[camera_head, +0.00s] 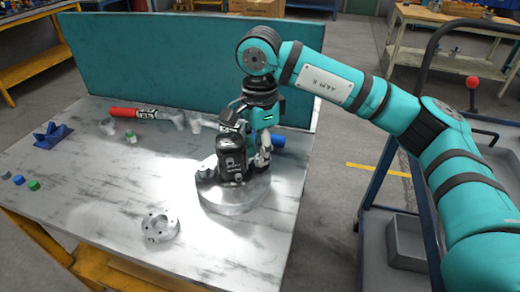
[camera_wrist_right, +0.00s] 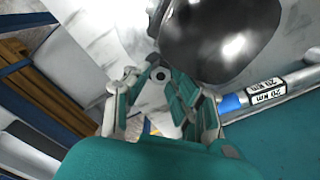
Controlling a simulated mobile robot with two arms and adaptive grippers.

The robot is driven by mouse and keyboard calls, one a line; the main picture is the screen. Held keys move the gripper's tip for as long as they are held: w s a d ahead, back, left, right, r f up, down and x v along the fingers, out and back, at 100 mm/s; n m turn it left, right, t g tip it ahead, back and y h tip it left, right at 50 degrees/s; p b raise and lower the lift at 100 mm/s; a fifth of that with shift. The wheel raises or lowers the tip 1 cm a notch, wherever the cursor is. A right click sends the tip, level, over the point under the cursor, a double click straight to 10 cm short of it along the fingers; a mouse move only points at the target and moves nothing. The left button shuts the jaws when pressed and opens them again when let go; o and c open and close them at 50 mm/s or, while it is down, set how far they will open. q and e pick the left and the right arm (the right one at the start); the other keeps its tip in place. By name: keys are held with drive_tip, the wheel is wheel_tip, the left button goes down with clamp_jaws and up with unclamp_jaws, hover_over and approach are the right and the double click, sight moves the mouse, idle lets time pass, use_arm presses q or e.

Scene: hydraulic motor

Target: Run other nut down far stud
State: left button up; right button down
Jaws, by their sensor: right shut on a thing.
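The black motor (camera_head: 232,158) stands upright on a round grey metal base (camera_head: 232,197) on the table. My right gripper (camera_head: 262,160) points down at the right side of the motor, low over the base. In the wrist view my right gripper (camera_wrist_right: 158,84) is shut on a small grey nut (camera_wrist_right: 160,75), with a dark hole at its middle. The dark, shiny motor body (camera_wrist_right: 220,35) is close beside the fingers there. The far stud is hidden, so I cannot tell how the nut sits on it. My left gripper is not in view.
A grey flange ring (camera_head: 160,226) lies at the table's front. A red-handled tool (camera_head: 135,113), small coloured caps (camera_head: 19,180) and a blue piece (camera_head: 50,136) lie left. A teal panel (camera_head: 170,55) stands behind.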

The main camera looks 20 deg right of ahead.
drive_tip(key=m, duration=0.2)
drive_tip(key=shift+m, duration=0.3)
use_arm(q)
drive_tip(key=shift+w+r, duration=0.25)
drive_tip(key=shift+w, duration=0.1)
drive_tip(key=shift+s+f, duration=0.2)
use_arm(e)
drive_tip(key=m, duration=0.5)
drive_tip(key=shift+w, duration=0.1)
drive_tip(key=c, duration=1.4)
unclamp_jaws()
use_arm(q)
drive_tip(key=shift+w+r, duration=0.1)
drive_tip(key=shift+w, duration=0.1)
